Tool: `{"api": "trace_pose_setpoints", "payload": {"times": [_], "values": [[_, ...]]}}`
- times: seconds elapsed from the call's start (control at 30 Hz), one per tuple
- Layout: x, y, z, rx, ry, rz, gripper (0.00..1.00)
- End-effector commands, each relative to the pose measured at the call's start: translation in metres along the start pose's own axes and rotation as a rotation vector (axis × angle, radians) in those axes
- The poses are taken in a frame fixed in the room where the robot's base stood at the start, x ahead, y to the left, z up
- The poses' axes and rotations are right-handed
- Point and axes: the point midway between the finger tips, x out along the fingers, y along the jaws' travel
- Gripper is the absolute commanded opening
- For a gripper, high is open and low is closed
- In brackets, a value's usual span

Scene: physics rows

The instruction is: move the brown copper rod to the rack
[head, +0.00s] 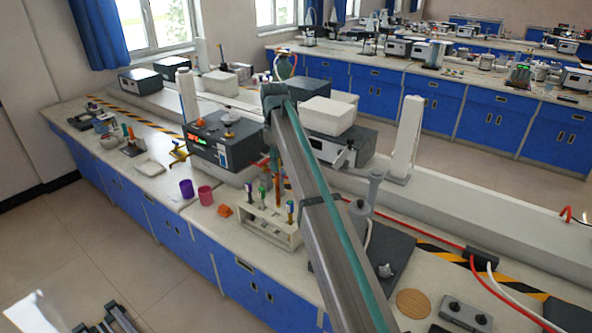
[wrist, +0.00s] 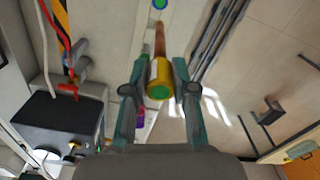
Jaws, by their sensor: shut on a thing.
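My gripper (wrist: 160,88) is shut on the brown copper rod (wrist: 160,42) in the wrist view. Its fingers close on the yellow end part, which has a green tip, and the brown shaft extends away from the camera. The white rack (head: 268,233) stands on the bench in the head view, with several coloured-topped rods in it. A pale strip with a blue-green ringed piece shows beyond the shaft in the wrist view; I cannot tell whether the shaft touches it. In the head view my arm crosses the rack's right side, and the held rod is hard to make out.
A purple cup (head: 187,188) and a pink cup (head: 205,195) stand left of the rack. A box-like instrument (head: 222,143) is behind it. A dark plate (head: 392,255) and a round wooden disc (head: 413,303) lie to the right. The bench's front edge is close to the rack.

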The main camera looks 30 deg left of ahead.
Motion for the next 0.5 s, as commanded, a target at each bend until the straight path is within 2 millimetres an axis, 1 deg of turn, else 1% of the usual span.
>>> {"api": "trace_pose_setpoints", "payload": {"times": [0.03,0.2,0.37,0.5], "values": [[0.002,0.005,-0.012,0.009,0.002,0.003,0.00],[0.004,0.009,-0.030,0.035,0.006,0.009,0.00],[0.010,0.009,-0.033,0.042,0.007,0.010,0.00],[0.021,0.009,-0.032,0.042,0.007,0.010,0.00]]}}
